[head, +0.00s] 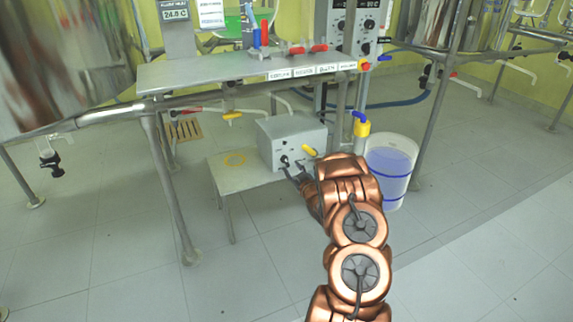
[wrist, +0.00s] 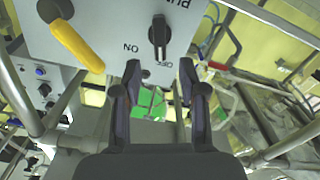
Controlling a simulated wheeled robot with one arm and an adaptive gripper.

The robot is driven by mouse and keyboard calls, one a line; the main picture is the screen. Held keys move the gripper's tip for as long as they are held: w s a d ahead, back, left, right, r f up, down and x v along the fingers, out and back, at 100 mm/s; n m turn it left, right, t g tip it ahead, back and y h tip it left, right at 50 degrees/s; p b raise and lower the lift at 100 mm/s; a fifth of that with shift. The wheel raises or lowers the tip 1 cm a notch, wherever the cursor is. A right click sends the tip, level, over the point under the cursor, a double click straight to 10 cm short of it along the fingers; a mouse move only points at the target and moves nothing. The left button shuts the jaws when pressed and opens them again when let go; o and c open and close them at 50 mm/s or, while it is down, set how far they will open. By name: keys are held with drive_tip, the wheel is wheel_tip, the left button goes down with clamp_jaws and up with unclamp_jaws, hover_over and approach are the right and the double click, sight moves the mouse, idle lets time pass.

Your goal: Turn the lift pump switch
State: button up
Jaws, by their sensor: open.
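The pump switch is a black rotary knob (wrist: 158,36) on the face of a grey box (head: 300,132). In the wrist view, partly visible PUMP lettering and ON and OFF marks surround the knob and appear inverted. My gripper (wrist: 158,75) is open, its two dark fingers apart and nothing between them. In that view the knob lies just beyond the fingertips, roughly centred between them; contact is not evident. In the head view my gripper (head: 293,173) is at the box's front, beside the small dark knob (head: 285,160), and my arm hides part of the surroundings.
A yellow handle (wrist: 75,43) sticks out of the box close to the knob; it also shows in the head view (head: 309,151). The box stands on a low metal table (head: 228,177). A bucket (head: 390,165) with blue bands stands at right. The front floor is clear.

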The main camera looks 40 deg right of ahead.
sight(286, 161)
drive_tip(key=shift+b+x, duration=0.85)
drive_tip(key=shift+x, duration=2.15)
clamp_jaws()
